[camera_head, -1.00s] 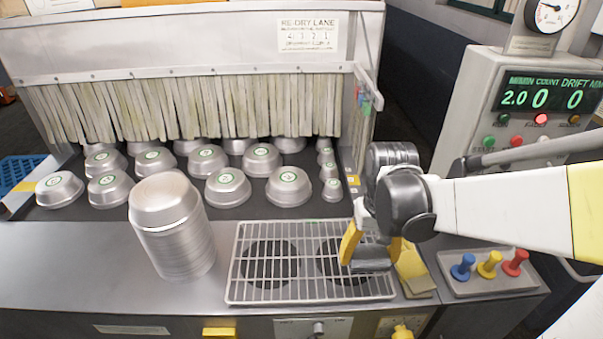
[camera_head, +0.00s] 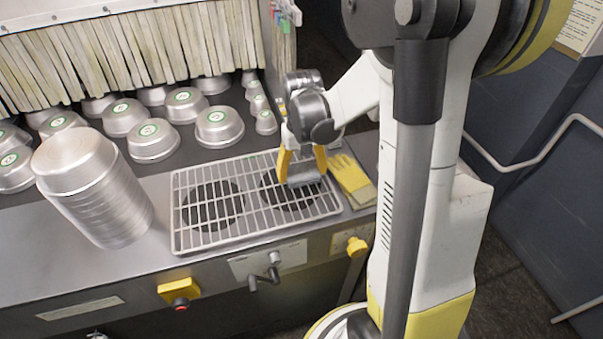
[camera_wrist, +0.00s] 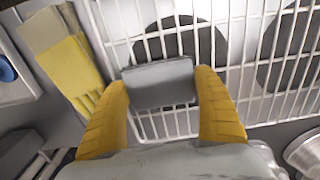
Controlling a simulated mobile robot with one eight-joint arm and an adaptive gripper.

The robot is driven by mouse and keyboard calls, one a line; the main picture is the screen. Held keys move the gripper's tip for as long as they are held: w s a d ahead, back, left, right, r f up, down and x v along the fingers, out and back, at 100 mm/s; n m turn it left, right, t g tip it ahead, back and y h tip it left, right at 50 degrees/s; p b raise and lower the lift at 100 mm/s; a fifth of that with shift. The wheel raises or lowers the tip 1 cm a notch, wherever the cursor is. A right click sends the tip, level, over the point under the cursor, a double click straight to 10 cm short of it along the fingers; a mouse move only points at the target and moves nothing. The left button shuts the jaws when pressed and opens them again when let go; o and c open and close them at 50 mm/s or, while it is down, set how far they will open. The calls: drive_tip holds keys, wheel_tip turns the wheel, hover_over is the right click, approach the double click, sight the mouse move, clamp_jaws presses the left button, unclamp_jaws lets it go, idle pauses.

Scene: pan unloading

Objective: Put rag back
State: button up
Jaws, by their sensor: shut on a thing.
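The rag appears to be the grey folded piece (camera_head: 304,175) between my gripper's yellow fingers; it also shows in the wrist view (camera_wrist: 160,84). My gripper (camera_head: 302,166) is shut on it, one finger on each side, over the right part of the wire rack (camera_head: 178,215). In the wrist view my gripper (camera_wrist: 163,92) has the rack's bars (camera_wrist: 135,30) behind the rag. I cannot tell whether the rag touches the bars. Yellow gloves with a pale cuff (camera_head: 350,178) lie on the counter just right of the rack; they also show in the wrist view (camera_wrist: 70,65).
A tall stack of metal pans (camera_head: 95,190) stands left of the rack. Several upturned pans (camera_head: 218,127) sit behind it, before a strip curtain (camera_head: 120,60). Bare counter (camera_head: 70,275) lies front left.

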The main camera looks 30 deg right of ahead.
sight(302, 171)
drive_tip(key=shift+f, duration=0.15)
drive_tip(key=o, duration=1.1)
wheel_tip(302, 171, up, 12)
drive_tip(key=p, duration=0.4)
drive_tip(key=s+a+r+n+t, duration=0.1)
drive_tip(key=s+a+r+t, duration=0.2)
drive_tip(key=s+a, duration=0.2)
drive_tip(key=s+a+r+n+t, duration=0.2)
drive_tip(key=s+a+r+t, duration=0.1)
drive_tip(key=a, duration=0.5)
drive_tip(key=s+t, duration=0.1)
drive_tip(key=s, duration=0.1)
drive_tip(key=shift+s+a+r, duration=0.15)
drive_tip(key=shift+s+a, duration=0.1)
drive_tip(key=shift+s, duration=0.15)
